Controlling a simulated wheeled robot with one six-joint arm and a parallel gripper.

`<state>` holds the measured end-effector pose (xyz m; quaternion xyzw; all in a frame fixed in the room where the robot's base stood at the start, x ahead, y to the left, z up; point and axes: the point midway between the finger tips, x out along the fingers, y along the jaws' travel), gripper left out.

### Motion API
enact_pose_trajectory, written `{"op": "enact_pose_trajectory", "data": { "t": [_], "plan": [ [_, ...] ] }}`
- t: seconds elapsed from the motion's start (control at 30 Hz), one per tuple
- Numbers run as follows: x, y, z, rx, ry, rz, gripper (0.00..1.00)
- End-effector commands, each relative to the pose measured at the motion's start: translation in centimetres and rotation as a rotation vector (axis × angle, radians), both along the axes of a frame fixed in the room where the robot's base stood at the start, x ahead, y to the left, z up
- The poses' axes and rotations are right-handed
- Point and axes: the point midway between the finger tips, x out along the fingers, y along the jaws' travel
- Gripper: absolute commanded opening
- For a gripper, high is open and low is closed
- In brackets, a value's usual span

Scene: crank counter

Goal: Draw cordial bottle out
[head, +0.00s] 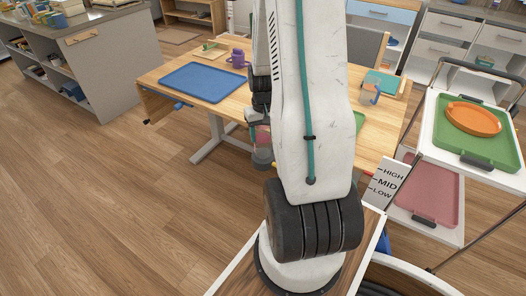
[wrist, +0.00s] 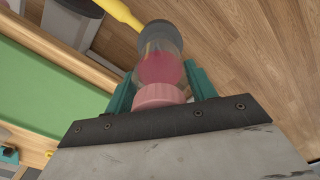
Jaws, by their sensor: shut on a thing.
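The cordial bottle (wrist: 160,67) is clear with red cordial inside, a pink cap toward the wrist camera and a grey far end. My gripper (wrist: 158,88) is shut on it, with a teal finger on either side. In the head view the bottle (head: 262,148) shows just left of my arm, by the table's front edge, over the floor side. My arm hides most of the gripper there. Whether the bottle touches anything below cannot be told.
The wooden table (head: 170,72) bears a blue tray (head: 203,82), a purple mug (head: 237,59) and a green mat (wrist: 40,85) beside the bottle. A yellow handle (wrist: 118,12) is close to the bottle's far end. A trolley with a green tray (head: 478,149) stands right. The floor at left is clear.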

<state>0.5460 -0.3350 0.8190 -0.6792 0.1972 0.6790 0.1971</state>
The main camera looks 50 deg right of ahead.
Motion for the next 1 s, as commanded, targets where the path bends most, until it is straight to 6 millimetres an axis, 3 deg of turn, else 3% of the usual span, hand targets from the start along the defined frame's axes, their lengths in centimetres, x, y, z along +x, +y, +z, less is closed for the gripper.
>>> {"op": "enact_pose_trajectory", "data": {
  "t": [0.53,1.0],
  "plan": [
    [0.0,0.0,2.7,-0.001,-0.002,0.0,0.28],
    [0.3,0.2,2.8,0.0,0.0,0.007,0.28]
  ]
}}
